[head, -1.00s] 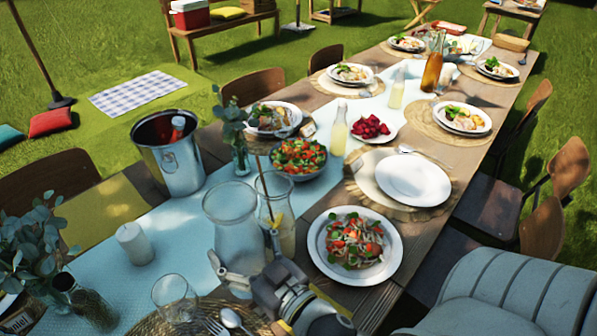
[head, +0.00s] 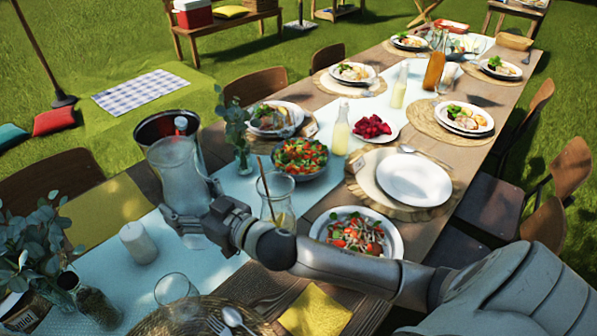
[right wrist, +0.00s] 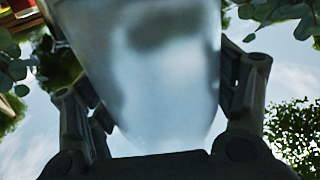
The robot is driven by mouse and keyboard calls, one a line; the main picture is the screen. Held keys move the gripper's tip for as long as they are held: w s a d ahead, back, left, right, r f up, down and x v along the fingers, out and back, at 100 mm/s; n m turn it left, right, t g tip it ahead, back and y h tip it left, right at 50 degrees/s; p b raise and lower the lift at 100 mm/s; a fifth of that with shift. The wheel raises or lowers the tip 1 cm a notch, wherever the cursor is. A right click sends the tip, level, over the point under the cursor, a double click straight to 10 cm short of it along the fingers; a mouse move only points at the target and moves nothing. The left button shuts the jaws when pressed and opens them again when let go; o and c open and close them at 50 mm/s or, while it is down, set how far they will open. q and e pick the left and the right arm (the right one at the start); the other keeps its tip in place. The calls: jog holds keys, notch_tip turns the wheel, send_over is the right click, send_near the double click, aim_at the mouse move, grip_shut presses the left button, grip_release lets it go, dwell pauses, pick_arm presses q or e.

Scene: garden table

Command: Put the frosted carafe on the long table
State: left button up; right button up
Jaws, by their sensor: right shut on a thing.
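The frosted carafe (head: 178,172) is a tall, pale, translucent vessel with a flared mouth, upright at the left of the long table (head: 262,290). My right gripper (head: 195,215) is shut on its lower body, reaching in from the right. In the right wrist view the carafe (right wrist: 150,70) fills the middle, between the two fingers (right wrist: 160,120). Its base is partly hidden by the gripper in the head view, and I cannot tell whether it touches the table. My left gripper is not in view.
A metal ice bucket (head: 160,130) stands right behind the carafe. A white candle (head: 137,243) and a drinking glass (head: 176,290) stand nearby in front. A glass pitcher (head: 277,205) and a salad plate (head: 357,232) are to the right. The pale runner (head: 105,280) has bare room.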

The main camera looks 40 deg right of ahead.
jog(key=f, duration=0.1)
jog(key=f+b, duration=0.1)
jog(key=f, duration=0.3)
jog(key=shift+w+d+f, duration=0.15)
jog(key=shift+w, duration=0.1)
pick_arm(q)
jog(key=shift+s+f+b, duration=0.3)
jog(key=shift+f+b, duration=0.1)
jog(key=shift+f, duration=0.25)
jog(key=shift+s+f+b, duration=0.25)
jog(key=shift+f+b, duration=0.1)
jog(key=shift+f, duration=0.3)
pick_arm(e)
jog(key=shift+f, duration=2.15)
jog(key=shift+f, duration=0.15)
jog(key=o, duration=1.3)
jog(key=shift+f, duration=0.15)
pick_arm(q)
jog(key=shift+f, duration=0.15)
pick_arm(e)
jog(key=shift+o, duration=0.6)
jog(key=shift+s, duration=0.1)
